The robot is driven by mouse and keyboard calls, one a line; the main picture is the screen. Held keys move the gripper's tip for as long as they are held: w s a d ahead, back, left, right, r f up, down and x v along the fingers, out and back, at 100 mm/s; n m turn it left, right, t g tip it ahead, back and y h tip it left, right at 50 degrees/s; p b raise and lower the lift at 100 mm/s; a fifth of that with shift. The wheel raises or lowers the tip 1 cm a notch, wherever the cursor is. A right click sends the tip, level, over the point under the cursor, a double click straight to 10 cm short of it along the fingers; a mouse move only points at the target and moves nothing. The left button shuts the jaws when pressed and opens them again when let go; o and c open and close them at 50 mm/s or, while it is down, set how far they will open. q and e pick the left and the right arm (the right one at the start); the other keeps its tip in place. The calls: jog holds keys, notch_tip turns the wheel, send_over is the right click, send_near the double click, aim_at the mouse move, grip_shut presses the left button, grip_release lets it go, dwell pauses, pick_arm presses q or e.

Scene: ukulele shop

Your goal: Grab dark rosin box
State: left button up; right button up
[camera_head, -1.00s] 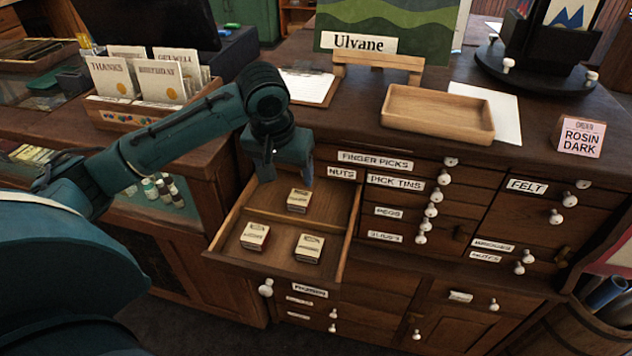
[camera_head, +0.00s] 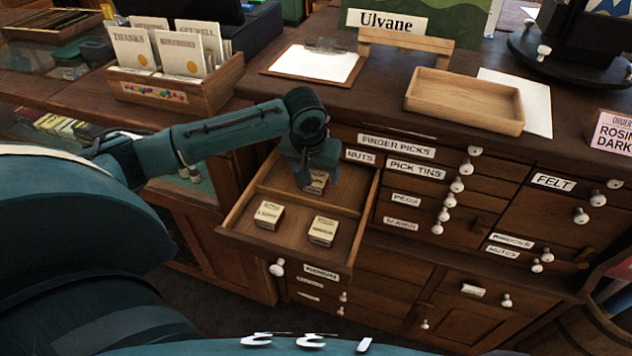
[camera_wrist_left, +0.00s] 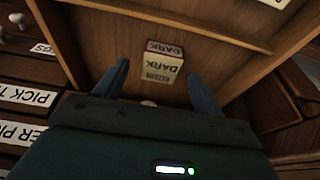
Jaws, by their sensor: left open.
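The dark rosin box (camera_wrist_left: 161,66) is a small cream box with a dark band, marked DARK in the left wrist view. It lies in the back compartment of the open drawer (camera_head: 240,222). In the head view this box (camera_head: 317,180) is partly hidden by my left gripper (camera_head: 307,183). In the left wrist view my left gripper (camera_wrist_left: 160,85) is open, with a finger to each side of the box and a little short of it. I cannot tell whether it touches the box. My right gripper is not in view.
Two similar boxes, left (camera_head: 268,214) and right (camera_head: 322,231), sit in the drawer's front compartment, past a divider. A wooden tray (camera_head: 465,101), a clipboard (camera_head: 318,65), a card box (camera_head: 178,92) and a ROSIN DARK order sign (camera_head: 614,133) stand on the counter.

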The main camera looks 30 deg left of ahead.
pick_arm(q)
jog(key=shift+x, duration=0.95)
jog(key=c, duration=1.1)
jog(key=shift+o, duration=0.2)
